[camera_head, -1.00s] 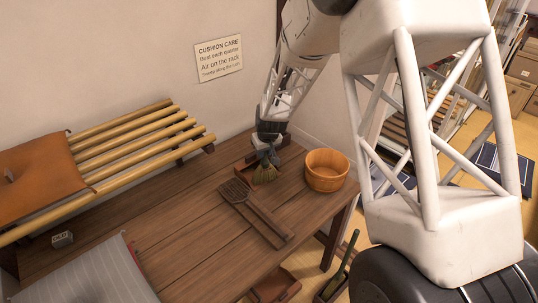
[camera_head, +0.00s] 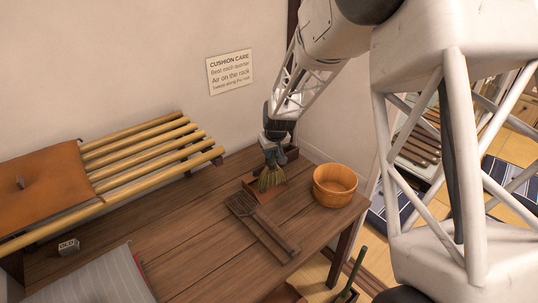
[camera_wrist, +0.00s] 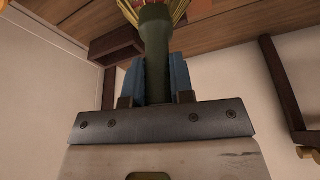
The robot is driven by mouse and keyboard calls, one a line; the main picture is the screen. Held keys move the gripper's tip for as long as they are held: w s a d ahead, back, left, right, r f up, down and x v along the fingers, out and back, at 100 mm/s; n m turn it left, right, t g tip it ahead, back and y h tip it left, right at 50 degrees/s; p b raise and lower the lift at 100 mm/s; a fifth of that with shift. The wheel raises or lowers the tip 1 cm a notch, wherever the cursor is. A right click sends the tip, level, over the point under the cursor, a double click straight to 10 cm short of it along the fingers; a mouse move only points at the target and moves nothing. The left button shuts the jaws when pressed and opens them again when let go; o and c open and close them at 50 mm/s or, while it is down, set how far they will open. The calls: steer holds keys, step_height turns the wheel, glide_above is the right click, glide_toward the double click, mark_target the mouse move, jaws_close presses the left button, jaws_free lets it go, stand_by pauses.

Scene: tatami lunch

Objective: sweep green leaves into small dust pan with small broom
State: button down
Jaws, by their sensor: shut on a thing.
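The small broom (camera_head: 271,179) has a dark green handle and pale yellow-green bristles. My gripper (camera_head: 275,150) is shut on its handle, near the wall at the far end of the wooden table. The wrist view shows the dark green handle (camera_wrist: 155,45) between two blue fingers, with the bristles at the top edge. A reddish-brown piece (camera_head: 252,186), which looks like the dust pan, lies on the table beside and partly behind the bristles. I cannot tell whether the bristles touch it or the table. Green leaves cannot be made out; the broom may hide them.
A woven beater (camera_head: 265,228) lies in front of the broom on the table (camera_head: 170,255). A wooden tub (camera_head: 335,186) stands to the right near the edge. A bamboo rack (camera_head: 150,150) with an orange cushion (camera_head: 45,185) and a grey striped cushion (camera_head: 95,278) are left.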

steer(key=shift+s+d+r, duration=0.35)
steer(key=shift+s+r, duration=0.05)
steer(key=shift+r, duration=0.25)
stand_by(0.4)
